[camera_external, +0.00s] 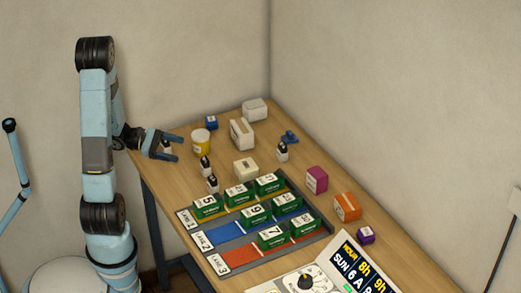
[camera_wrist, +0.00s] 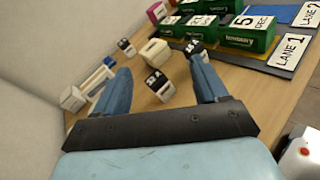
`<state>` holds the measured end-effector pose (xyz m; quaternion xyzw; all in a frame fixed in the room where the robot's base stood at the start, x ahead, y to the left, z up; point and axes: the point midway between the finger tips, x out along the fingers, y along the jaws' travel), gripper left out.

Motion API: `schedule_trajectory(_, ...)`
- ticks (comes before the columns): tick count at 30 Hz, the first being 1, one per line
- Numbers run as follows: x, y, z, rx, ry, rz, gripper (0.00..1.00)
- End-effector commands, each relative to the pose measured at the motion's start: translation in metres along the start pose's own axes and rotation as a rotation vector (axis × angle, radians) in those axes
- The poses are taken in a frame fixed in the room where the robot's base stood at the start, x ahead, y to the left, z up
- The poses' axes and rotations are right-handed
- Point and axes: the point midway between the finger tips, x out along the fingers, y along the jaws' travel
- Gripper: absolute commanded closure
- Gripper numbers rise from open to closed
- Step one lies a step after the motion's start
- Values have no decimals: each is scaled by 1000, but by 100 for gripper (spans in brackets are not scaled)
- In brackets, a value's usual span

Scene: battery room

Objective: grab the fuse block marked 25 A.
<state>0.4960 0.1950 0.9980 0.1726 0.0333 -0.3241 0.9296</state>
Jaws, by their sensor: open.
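Several small fuse blocks with white bodies and black tops stand on the wooden table (camera_external: 160,183); their ratings are too small to read surely, so I cannot tell which is 25 A. One fuse block (camera_wrist: 158,86) shows between my fingers, ahead of them, in the wrist view; a second (camera_wrist: 194,46) is by the right fingertip, partly hidden. A third (camera_wrist: 126,47) is farther off. In the external view, fuse blocks stand at the middle (camera_external: 205,166), near the tray (camera_external: 212,185), farther right (camera_external: 282,152) and beside my gripper (camera_external: 166,147). My gripper (camera_external: 179,149) is open and empty.
A lane tray (camera_external: 234,256) with green blocks lies to the right. A cream box (camera_external: 245,169), yellow cup (camera_external: 201,142), white boxes (camera_external: 241,134) (camera_external: 254,109), a blue cube (camera_external: 211,122), a magenta box (camera_external: 316,179) and an orange box (camera_external: 347,206) stand around. Walls close the back.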

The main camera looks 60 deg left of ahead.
Motion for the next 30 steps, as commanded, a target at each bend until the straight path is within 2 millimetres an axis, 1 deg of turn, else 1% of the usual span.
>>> schedule_trajectory(1,-12,8,-14,-50,-9,73,28)
schedule_trajectory(5,-43,28,-47,-158,-33,266,28)
schedule_trajectory(6,-53,33,-57,-189,-38,325,28)
schedule_trajectory(9,-79,42,-82,-257,-50,462,28)
schedule_trajectory(12,-101,46,-102,-307,-57,572,28)
schedule_trajectory(15,-117,48,-115,-338,-62,647,28)
schedule_trajectory(18,-124,49,-122,-354,-63,685,28)
schedule_trajectory(20,-124,50,-124,-356,-63,693,28)
schedule_trajectory(30,-101,69,-125,-355,-63,691,28)
